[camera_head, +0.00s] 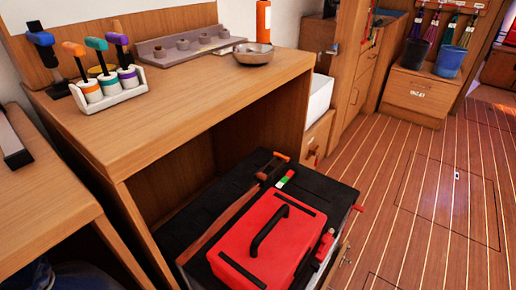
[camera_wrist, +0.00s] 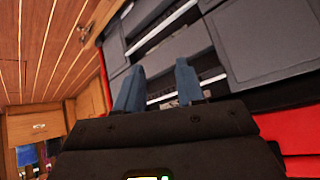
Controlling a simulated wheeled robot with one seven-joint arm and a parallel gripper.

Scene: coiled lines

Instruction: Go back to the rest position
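My gripper (camera_wrist: 160,84) shows in the wrist view as two blue-grey fingers standing apart with nothing between them. Beyond the fingers are dark grey drawer fronts (camera_wrist: 265,38) with pale metal strips. They look tilted in this view, and I cannot tell how far away they are. My gripper and arm do not show in the head view.
A red toolbox (camera_head: 262,243) sits on a black-topped cabinet (camera_head: 192,217) below the wooden counter (camera_head: 190,112). The counter holds a white rack (camera_head: 112,98) of coloured-handled tools, a metal bowl (camera_head: 253,54) and an orange bottle (camera_head: 264,20). The plank floor (camera_head: 420,190) at right is clear.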

